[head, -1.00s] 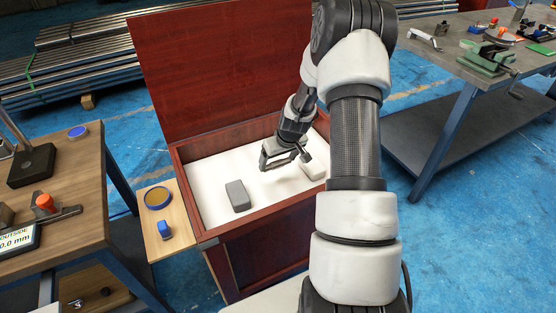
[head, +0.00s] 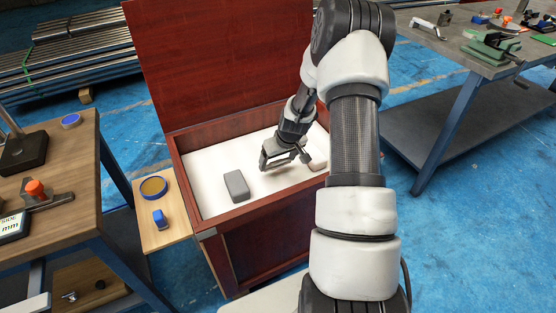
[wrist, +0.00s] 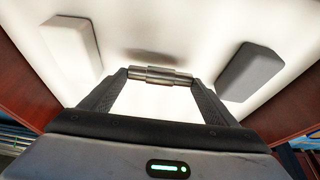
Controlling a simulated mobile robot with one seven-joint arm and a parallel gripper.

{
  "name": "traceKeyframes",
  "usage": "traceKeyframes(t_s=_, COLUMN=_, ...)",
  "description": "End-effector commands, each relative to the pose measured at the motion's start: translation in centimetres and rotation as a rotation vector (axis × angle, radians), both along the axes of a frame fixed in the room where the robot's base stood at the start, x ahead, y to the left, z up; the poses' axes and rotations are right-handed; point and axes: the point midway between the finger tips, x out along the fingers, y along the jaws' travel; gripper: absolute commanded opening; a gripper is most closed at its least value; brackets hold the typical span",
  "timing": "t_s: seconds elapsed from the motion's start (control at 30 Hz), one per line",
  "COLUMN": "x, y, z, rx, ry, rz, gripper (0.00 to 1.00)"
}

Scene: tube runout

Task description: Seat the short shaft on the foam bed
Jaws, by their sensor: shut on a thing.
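The short shaft (wrist: 160,75) is a stepped, shiny metal piece. My gripper (wrist: 160,77) is shut on it and holds it crosswise between the fingertips in the wrist view. The white foam bed (head: 205,165) lies inside a red-brown wooden chest (head: 255,211) with its lid up. A dark shadow lies on the foam beyond the shaft in the wrist view, so the shaft looks slightly above the foam. My gripper also shows over the foam in the head view (head: 282,160), where the shaft cannot be made out.
A grey block (head: 236,186) lies on the foam left of my gripper, and a whitish block (wrist: 72,45) lies on the other side. The chest lid (head: 220,65) stands behind. A side shelf (head: 170,230) holds a round dish (head: 153,187) and a blue item (head: 160,218).

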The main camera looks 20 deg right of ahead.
Motion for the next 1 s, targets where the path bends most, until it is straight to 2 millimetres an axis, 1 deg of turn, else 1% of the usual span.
traceKeyframes(t_s=0.27, x=0.1, y=0.0, z=-0.2, rx=-0.001, ry=-0.002, rz=0.000, gripper=0.46)
traceKeyframes(t_s=1.0, x=0.1, y=0.0, z=-2.9, rx=-0.001, ry=-0.002, rz=0.000, gripper=0.46)
